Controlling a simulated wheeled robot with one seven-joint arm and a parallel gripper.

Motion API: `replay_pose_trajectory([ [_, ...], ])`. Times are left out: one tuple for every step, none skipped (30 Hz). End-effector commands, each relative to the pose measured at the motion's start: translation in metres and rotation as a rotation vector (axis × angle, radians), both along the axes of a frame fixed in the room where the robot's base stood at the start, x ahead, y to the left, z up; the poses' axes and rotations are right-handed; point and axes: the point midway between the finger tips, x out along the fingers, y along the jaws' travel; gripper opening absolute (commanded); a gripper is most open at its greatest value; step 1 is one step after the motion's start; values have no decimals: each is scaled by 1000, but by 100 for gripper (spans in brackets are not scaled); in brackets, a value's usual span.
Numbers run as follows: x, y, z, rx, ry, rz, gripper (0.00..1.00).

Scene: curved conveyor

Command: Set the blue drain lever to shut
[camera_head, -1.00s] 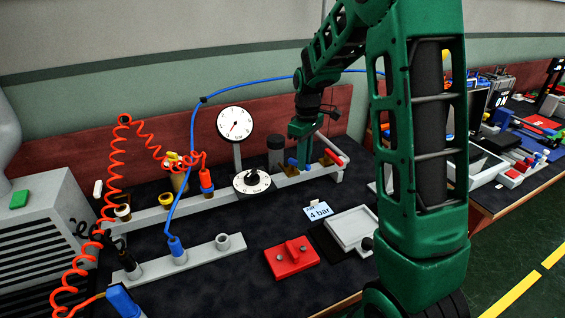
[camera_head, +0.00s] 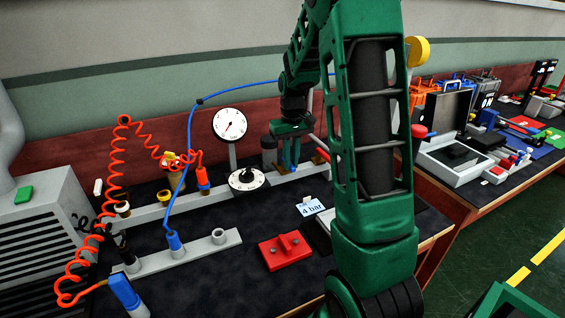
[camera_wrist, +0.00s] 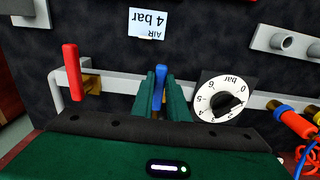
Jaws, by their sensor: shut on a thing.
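The blue drain lever (camera_wrist: 160,90) stands between the two green fingers of my gripper (camera_wrist: 160,76) in the wrist view. The fingers are shut on it, one on each side. Its long side runs up and down the picture, across the grey rail (camera_wrist: 122,104) and roughly parallel to the red lever (camera_wrist: 72,70) at left. The lever's valve body is hidden behind the gripper. In the head view my gripper (camera_head: 289,150) reaches down at the rail, right of the black-and-white dial, and the blue lever is mostly hidden there.
The regulator dial (camera_wrist: 221,99) is close to the right of my gripper. An upright gauge (camera_head: 229,124) and an orange coiled hose (camera_head: 120,160) stand to the left. A "4 bar" card (camera_head: 311,207) and a red block (camera_head: 285,250) lie in front on the dark bench.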

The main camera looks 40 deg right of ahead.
Motion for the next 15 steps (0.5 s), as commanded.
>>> replay_pose_trajectory([
  [4,-3,3,-6,-14,-5,0],
  [4,-3,3,-6,-14,-7,0],
  [4,-3,3,-5,-14,-8,0],
  [4,-4,3,-5,-14,-9,0],
  [4,-4,3,-5,-14,-9,0],
  [4,-4,3,-5,-14,-9,0],
  [4,-4,3,-5,-14,-9,0],
  [4,-4,3,-5,-14,-9,0],
  [4,-4,3,-5,-14,-9,0],
  [4,-4,3,-5,-14,-9,0],
  [4,-4,3,-5,-14,-9,0],
  [4,-4,3,-5,-15,-9,0],
  [4,-4,3,-5,-15,-8,19],
  [4,-4,3,-5,-14,-9,26],
  [3,-4,3,-5,-13,-9,33],
])
